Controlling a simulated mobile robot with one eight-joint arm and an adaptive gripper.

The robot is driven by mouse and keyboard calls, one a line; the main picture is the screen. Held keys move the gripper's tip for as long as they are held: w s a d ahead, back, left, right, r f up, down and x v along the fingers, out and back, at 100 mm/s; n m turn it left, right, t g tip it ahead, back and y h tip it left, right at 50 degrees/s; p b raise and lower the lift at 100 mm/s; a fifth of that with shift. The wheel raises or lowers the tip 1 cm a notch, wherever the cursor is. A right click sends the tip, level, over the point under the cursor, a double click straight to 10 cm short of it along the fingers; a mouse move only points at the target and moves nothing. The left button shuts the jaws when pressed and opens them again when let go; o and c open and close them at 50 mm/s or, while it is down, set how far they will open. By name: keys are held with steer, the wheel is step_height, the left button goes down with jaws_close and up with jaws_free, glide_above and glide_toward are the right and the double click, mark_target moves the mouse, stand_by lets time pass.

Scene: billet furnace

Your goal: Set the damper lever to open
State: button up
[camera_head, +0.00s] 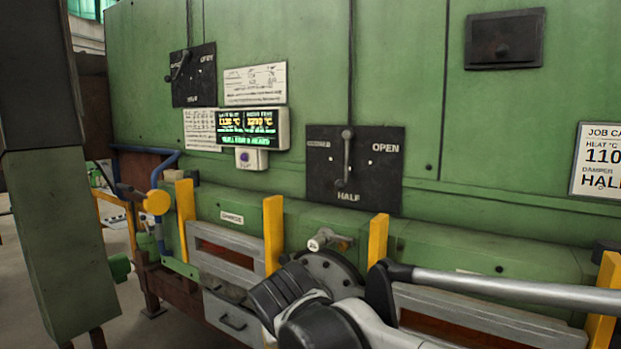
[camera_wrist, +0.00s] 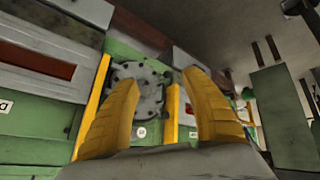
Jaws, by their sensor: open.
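The larger dark damper panel (camera_head: 385,185) is on the green furnace wall in the head view. OPEN is printed at its right, HALF at the bottom, and a blurred word at the left. Its grey lever (camera_head: 346,160) stands nearly upright, with its lower end just above HALF. Neither lever shows in that view.
Yellow posts (camera_head: 273,235) and grey-framed slots (camera_head: 225,250) stand out along the lower furnace front. A display box (camera_head: 283,130) sits between the panels. A job card (camera_head: 600,160) at right reads damper HALF. My arm crosses the lower right of the head view.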

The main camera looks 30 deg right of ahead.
steer(key=w+d+r+m+g+h+p, duration=0.1)
steer(key=w+d+r+m+h+p, duration=0.45)
steer(key=w+d+r, duration=0.95)
steer(key=m+g+h+p, duration=0.1)
steer(key=m+h+p, duration=0.45)
steer(key=h, duration=0.25)
glide_toward(337, 185)
steer(key=d, duration=0.1)
steer(key=x, duration=1)
steer(key=shift+w+d+b, duration=0.25)
steer(key=shift+d+b, duration=0.1)
steer(key=shift+b, duration=0.05)
jaws_close()
